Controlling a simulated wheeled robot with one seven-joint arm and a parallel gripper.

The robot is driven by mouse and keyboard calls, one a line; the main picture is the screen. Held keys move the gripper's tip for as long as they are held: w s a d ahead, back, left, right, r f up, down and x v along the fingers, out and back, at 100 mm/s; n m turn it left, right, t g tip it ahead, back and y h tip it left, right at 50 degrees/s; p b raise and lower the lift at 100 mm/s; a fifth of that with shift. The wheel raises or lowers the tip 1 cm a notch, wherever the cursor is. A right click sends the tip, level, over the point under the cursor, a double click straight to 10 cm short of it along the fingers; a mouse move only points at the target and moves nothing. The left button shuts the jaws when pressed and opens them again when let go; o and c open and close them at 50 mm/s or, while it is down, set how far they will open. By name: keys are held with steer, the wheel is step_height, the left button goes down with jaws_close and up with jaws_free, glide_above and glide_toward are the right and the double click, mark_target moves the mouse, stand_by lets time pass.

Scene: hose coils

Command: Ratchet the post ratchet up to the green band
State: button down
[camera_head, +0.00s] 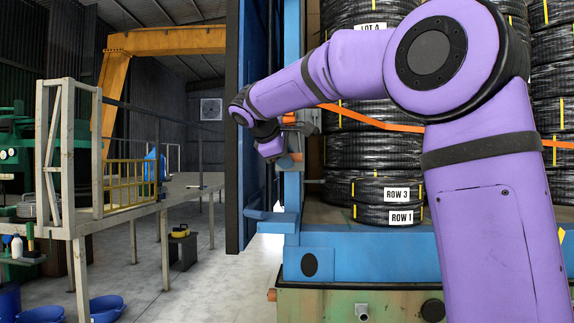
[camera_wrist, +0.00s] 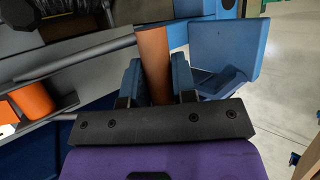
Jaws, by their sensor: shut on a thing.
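In the wrist view my gripper (camera_wrist: 155,82) has its two blue fingers on either side of an orange-brown handle (camera_wrist: 152,48) and is shut on it. The handle appears to belong to the post ratchet, whose grey metal body (camera_wrist: 70,62) is partly in view to the left. In the head view my gripper (camera_head: 271,148) is beside the blue post, close to the ratchet (camera_head: 296,143). My wrist hides much of the grip there. I cannot make out a green band in either view.
An orange strap (camera_head: 372,121) runs from the post across stacked black hose coils (camera_head: 375,152). A blue bracket (camera_head: 270,219) sticks out low on the post; a blue block (camera_wrist: 222,52) is close right of the fingers.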

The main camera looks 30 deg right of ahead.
steer(key=s+r, duration=0.1)
steer(key=s+a+r+g+y, duration=0.1)
steer(key=a+r+g, duration=0.1)
steer(key=shift+s+r+n, duration=0.3)
steer(key=shift+s+r, duration=0.1)
steer(key=shift+s+a+r+y, duration=0.15)
steer(key=shift+s+r, duration=0.1)
steer(key=shift+r, duration=0.45)
steer(key=shift+s+a+r+y, duration=0.15)
steer(key=shift+s+r, duration=0.1)
steer(key=shift+r, duration=0.45)
steer(key=c, duration=0.9)
jaws_free()
steer(key=shift+c, duration=0.2)
steer(key=v, duration=1)
steer(key=shift+a+r, duration=0.25)
steer(key=shift+s, duration=0.15)
